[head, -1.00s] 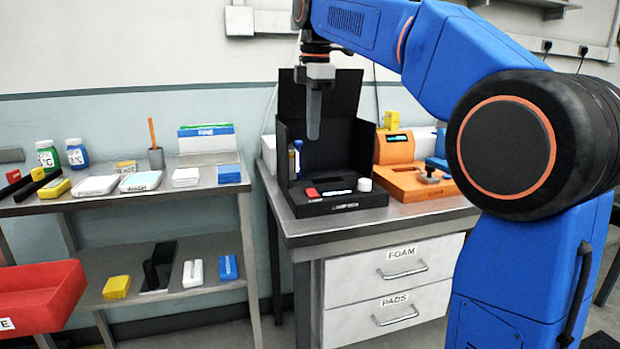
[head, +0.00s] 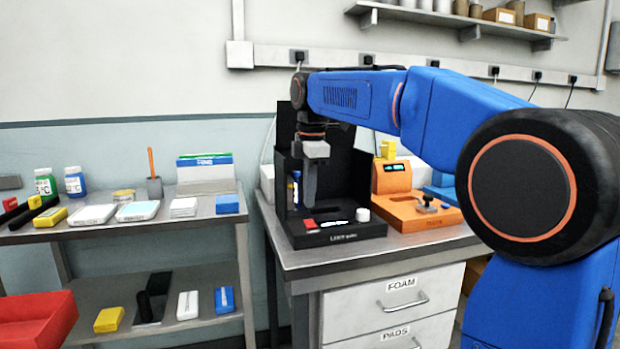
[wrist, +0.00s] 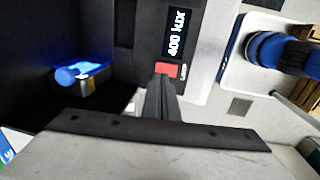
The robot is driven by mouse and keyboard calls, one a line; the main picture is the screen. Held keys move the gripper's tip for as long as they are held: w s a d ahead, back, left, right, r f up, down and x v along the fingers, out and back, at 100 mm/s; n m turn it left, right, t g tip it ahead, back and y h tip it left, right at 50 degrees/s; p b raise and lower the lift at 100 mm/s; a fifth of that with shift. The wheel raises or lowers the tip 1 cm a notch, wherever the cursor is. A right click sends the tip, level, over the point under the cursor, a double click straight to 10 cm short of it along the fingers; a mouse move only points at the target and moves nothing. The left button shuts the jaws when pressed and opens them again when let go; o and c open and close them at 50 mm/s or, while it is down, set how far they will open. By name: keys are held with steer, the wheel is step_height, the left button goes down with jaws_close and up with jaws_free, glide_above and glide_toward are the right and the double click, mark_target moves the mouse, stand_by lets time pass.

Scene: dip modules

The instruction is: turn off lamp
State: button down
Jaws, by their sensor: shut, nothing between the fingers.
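The lamp unit is a black light booth (head: 350,236) on the bench, with an open back panel and a label on its front edge. A red button (head: 310,224) sits at the front left of its base; it also shows in the wrist view (wrist: 166,69) beside a small label. The booth's lit display (wrist: 176,35) reads 400 lux. My gripper (head: 309,204) is shut and empty, pointing down just above the red button. In the wrist view its fingertips (wrist: 161,82) lie right at the button's edge; I cannot tell whether they touch it.
A vial with a blue part (head: 296,188) stands inside the booth at left, and a white round piece (head: 363,215) sits at its front right. An orange device (head: 410,208) stands close on the right. A shelf cart (head: 120,228) with several boxes is at left.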

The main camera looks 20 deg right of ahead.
mark_target(309, 221)
steer(key=shift+w+f, duration=0.15)
steer(key=shift+f, duration=0.9)
steer(key=shift+w+f, duration=0.1)
steer(key=shift+f, duration=0.9)
steer(key=shift+w+f, duration=0.1)
steer(key=shift+f, duration=0.1)
steer(key=shift+s+f, duration=0.1)
steer(key=shift+s, duration=0.75)
steer(key=shift+a+r, duration=0.1)
steer(key=shift+r, duration=0.6)
step_height(309, 221, up, 13)
steer(key=s, duration=0.1)
steer(key=shift+s, duration=0.3)
